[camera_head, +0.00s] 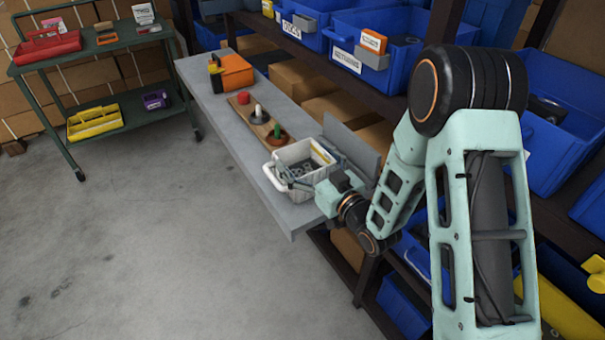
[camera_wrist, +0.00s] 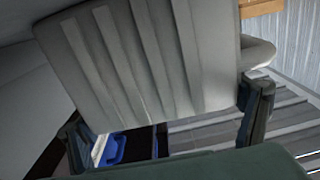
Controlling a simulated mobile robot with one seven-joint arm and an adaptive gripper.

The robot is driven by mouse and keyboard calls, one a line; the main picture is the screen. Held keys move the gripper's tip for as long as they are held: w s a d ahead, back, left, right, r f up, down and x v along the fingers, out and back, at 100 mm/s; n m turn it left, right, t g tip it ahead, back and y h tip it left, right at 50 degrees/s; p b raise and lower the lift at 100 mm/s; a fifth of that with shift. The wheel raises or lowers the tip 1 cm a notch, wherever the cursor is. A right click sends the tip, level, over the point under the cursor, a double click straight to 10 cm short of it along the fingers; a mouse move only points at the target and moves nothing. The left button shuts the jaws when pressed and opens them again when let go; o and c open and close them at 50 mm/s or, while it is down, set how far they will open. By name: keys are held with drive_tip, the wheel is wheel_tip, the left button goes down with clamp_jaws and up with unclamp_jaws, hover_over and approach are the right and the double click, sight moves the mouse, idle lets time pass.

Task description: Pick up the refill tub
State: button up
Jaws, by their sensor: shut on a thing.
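The refill tub, a white open tub (camera_head: 294,153), is at the near end of the grey bench in the head view. Several small grey parts show inside it. My gripper (camera_head: 291,181) reaches it from the right and is shut on its near side. In the wrist view a pale ribbed wall (camera_wrist: 140,75), which looks like the tub's, fills the middle, with the dark fingers of my gripper (camera_wrist: 165,130) at its left and right. I cannot tell whether the tub's base touches the bench.
Behind the tub on the bench (camera_head: 218,107) are a wooden board (camera_head: 253,118) with coloured pieces and an orange box (camera_head: 236,72). An upright grey plate (camera_head: 352,146) stands close right. Shelves with blue bins (camera_head: 365,62) line the right. A green cart (camera_head: 100,45) stands far left; the floor between is clear.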

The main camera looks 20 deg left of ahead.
drive_tip(key=shift+r, duration=0.15)
drive_tip(key=shift+c, duration=0.2)
drive_tip(key=shift+r, duration=0.2)
drive_tip(key=s+d+r+p, duration=0.8)
drive_tip(key=s+r+p, duration=0.3)
drive_tip(key=p, duration=0.5)
drive_tip(key=shift+s+r+p, duration=0.3)
drive_tip(key=shift+r+p, duration=0.05)
drive_tip(key=shift+r, duration=0.3)
